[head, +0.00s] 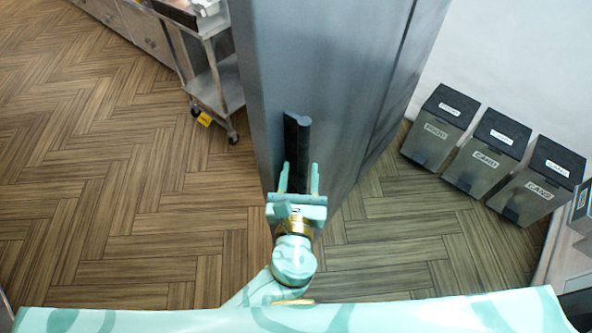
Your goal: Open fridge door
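The tall grey fridge (335,75) stands at the centre of the head view, its upper part cut off by the top edge. A dark vertical handle (297,140) with a grey top sits low on the fridge near its left corner. I cannot tell whether the door is ajar. My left gripper (299,178) is at the lower part of the handle. Its two fingers are spread, one on each side of the handle, and look open rather than clamped. The handle's lower end is hidden behind the gripper. My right gripper is not in view.
A metal cart (217,85) on wheels stands behind and left of the fridge, beside low cabinets (140,28). Three labelled bins (437,125), (487,152), (537,180) line the white wall at right. The wooden floor (110,190) on the left is clear.

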